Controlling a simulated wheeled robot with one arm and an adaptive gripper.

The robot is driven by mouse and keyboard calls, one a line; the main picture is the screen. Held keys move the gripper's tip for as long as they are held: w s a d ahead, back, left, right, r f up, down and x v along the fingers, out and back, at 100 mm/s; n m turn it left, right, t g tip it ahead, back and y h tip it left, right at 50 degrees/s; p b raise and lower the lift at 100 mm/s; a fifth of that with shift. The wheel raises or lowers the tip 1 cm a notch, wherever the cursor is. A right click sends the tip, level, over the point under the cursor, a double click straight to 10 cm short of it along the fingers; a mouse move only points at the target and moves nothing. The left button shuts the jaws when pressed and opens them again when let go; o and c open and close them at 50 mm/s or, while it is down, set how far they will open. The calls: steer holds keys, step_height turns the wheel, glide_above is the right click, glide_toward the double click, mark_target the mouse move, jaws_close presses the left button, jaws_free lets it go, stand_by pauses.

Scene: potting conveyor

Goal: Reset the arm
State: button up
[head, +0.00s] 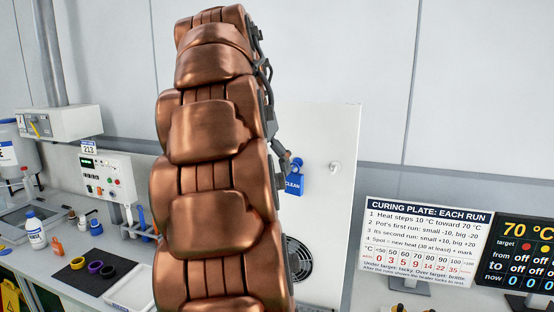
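A large copper-coloured segmented body, which looks like my own arm (213,150), rises upright through the middle of the head view, close to the camera. Dark link-like parts run down its right side. I cannot make out any gripper fingers in this view. The arm hides part of the bench and the wall behind it.
On the left bench stand a control box marked 213 (107,175), a white bottle (35,231), a dark mat (90,268) with coloured rings and a white tray (133,290). A white panel (325,200) with a blue CLEAN tag (294,185) stands behind. A curing plate sign (425,240) and a 70 °C display (520,252) are at right.

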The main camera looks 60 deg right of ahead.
steer(key=a, duration=0.3)
steer(key=shift+w+a, duration=0.25)
steer(key=shift+a, duration=0.15)
steer(key=w+a+f+n+y, duration=0.1)
steer(key=w+a+f+n, duration=0.3)
steer(key=a+f, duration=0.5)
steer(key=w+a+f+n+y, duration=0.2)
steer(key=a+f+n, duration=0.4)
steer(key=a, duration=0.5)
steer(key=s+a+f+n, duration=0.5)
steer(key=a+f, duration=0.3)
steer(key=s+a+f+n+g+y, duration=0.1)
steer(key=s+a+f+n, duration=0.3)
steer(key=s+a+f, duration=0.2)
steer(key=shift+s+a+f+n, duration=0.25)
steer(key=shift+a+f+n, duration=0.15)
steer(key=shift+a+f, duration=0.7)
steer(key=shift+a+r, duration=0.15)
steer(key=shift+r, duration=0.05)
